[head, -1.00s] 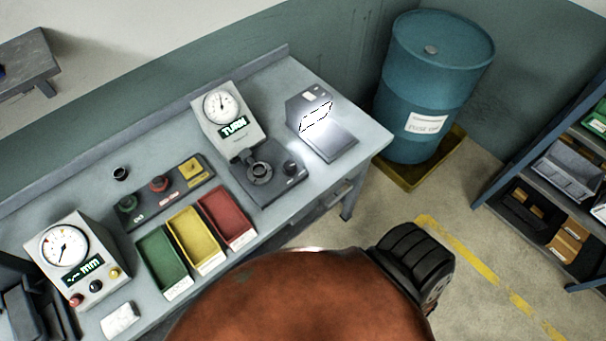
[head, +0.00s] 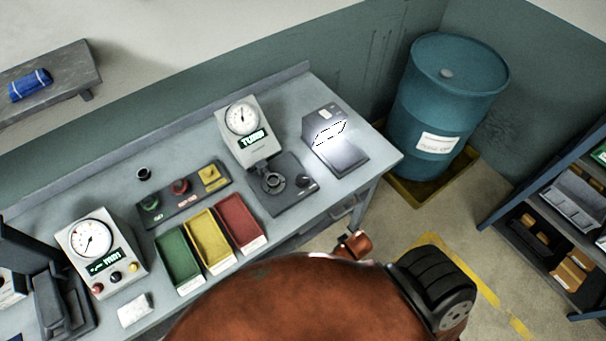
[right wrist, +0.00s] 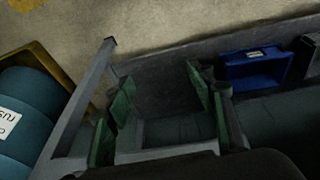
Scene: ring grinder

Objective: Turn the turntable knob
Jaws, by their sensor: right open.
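The turntable knob is a small dark knob (head: 307,183) at the right end of a dark base plate on the workbench in the head view. Left of it on the same plate is the round turntable (head: 273,181), below a grey dial gauge (head: 242,118) with a lit "TURN" display. My right gripper (right wrist: 162,98) shows in the right wrist view with green-padded fingers spread apart and nothing between them. It does not show in the head view, and the knob is not seen in the wrist view. My left gripper is not in view.
Green, yellow and red bins (head: 240,222) stand left of the plate, below a button panel (head: 180,193). A lit grey box (head: 335,140) stands right of the gauge. A blue drum (head: 450,105) and shelving (head: 550,220) stand beyond. The wrist view shows a blue bin (right wrist: 255,70).

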